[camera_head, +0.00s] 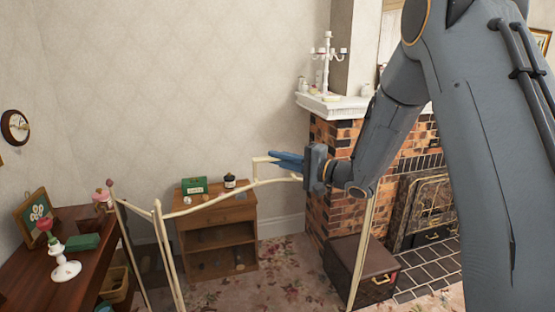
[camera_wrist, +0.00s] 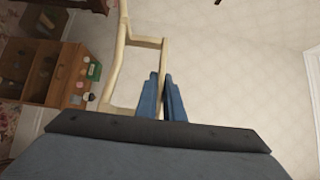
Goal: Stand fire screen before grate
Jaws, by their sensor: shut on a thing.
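The fire screen (camera_head: 164,240) has a thin cream frame with folding side panels and see-through centres. It stretches across the head view from the left table to the front of the hearth. My gripper (camera_head: 284,160) is shut on the raised handle in the middle of its top rail. The grate (camera_head: 428,208), dark with an ornate front, sits in the brick fireplace to the right, partly hidden by my arm. Whether the screen's feet touch the floor cannot be seen.
A brown chest (camera_head: 355,272) stands by the hearth's left side, behind the screen's right post. Dark hearth tiles (camera_head: 420,272) lie before the grate. A low wooden shelf (camera_head: 222,232) stands at the wall. A cluttered table (camera_head: 60,285) is at left, close to the screen.

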